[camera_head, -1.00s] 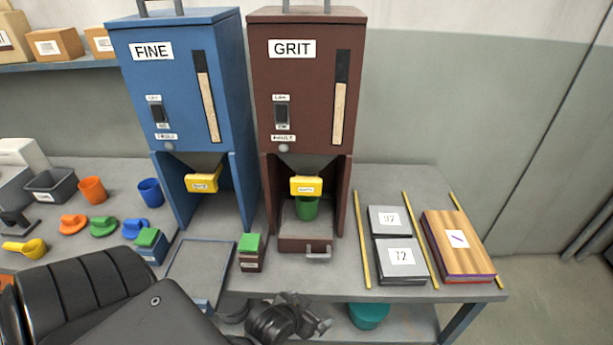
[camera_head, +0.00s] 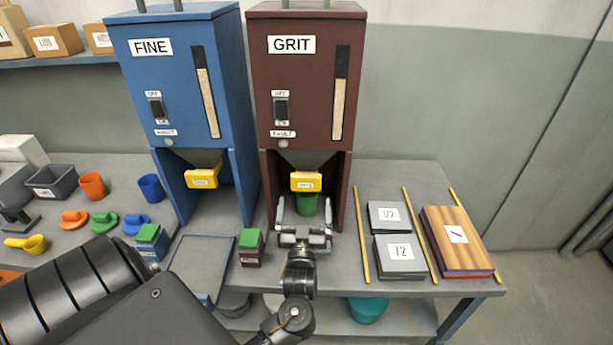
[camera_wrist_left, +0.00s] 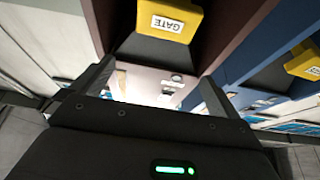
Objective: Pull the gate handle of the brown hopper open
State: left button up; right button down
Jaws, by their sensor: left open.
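The brown hopper (camera_head: 305,75), labelled GRIT, stands at the back middle in the head view. Its yellow gate handle (camera_head: 306,181) sits under the chute, above a green cup (camera_head: 307,205). The handle, marked GATE, also shows in the left wrist view (camera_wrist_left: 168,20), beyond and between my fingers. My left gripper (camera_head: 305,208) is open and empty in front of the hopper's lower opening, a little below the handle and apart from it. It hides most of the drawer under the cup. My right gripper is not in view.
The blue FINE hopper (camera_head: 180,75) with its own yellow handle (camera_head: 203,176) stands close on the left. A small brown box with a green top (camera_head: 251,248) is left of my gripper. Grey blocks (camera_head: 398,257) and a wooden stack (camera_head: 457,242) lie to the right.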

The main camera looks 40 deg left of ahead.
aim_at(306, 184)
pick_arm(q)
jog(key=shift+a, duration=0.1)
jog(key=w+a+p, duration=0.1)
jog(key=w+a, duration=0.1)
jog(key=w, duration=0.1)
jog(key=w+a, duration=0.2)
jog(key=w, duration=0.1)
jog(key=w+a+p, duration=0.1)
jog(key=w+a, duration=0.2)
jog(key=shift+w+r+p, duration=0.1)
jog(key=shift+w+p, duration=0.05)
jog(key=shift+p, duration=0.2)
jog(key=shift+w+a+r+p, duration=0.15)
jog(key=shift+w+a+p, duration=0.25)
jog(key=shift+w, duration=0.15)
